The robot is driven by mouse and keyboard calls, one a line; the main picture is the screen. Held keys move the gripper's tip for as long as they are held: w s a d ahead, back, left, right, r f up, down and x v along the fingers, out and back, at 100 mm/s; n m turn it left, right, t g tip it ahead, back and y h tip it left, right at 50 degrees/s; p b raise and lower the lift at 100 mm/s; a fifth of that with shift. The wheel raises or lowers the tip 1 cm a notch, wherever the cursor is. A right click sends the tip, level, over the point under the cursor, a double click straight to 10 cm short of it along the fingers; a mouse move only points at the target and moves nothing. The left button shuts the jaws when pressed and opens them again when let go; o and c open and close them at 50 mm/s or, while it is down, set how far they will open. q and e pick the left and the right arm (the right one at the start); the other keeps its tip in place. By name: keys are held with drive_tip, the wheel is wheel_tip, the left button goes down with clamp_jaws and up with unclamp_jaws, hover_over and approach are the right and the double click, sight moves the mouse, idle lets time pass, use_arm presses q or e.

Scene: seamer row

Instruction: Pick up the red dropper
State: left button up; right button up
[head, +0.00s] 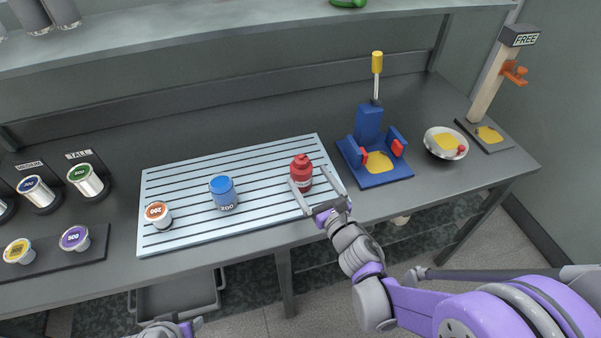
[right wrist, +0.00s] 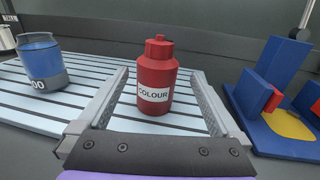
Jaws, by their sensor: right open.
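The red dropper (head: 301,169) is a red bottle with a narrow cap, standing upright on the slatted light-blue rack. In the right wrist view the red dropper (right wrist: 156,75) shows a white label reading "COLOUR". My right gripper (head: 316,184) is open, with one finger to each side of the dropper's lower body. In the right wrist view the fingers of the right gripper (right wrist: 157,100) flank the bottle, with a gap on both sides. My left gripper (head: 172,328) is only partly in view at the bottom edge, and its jaws cannot be made out.
A blue cup (head: 223,193) and a small can (head: 158,215) stand on the rack (head: 262,157) to the left. A blue fixture (head: 385,178) with a yellow patch is close on the right. A white bowl (head: 430,147) stands beyond it. A shelf (head: 230,30) runs above.

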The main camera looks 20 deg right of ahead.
drive_tip(key=w, duration=0.2)
drive_tip(key=w+a, duration=0.1)
drive_tip(key=w, duration=0.2)
drive_tip(key=w+a, duration=0.1)
drive_tip(key=w, duration=0.1)
drive_tip(key=shift+w+f, duration=0.25)
drive_tip(key=shift+f, duration=0.1)
drive_tip(key=shift+d, duration=0.1)
drive_tip(key=shift+c, duration=0.2)
drive_tip(key=c, duration=1.4)
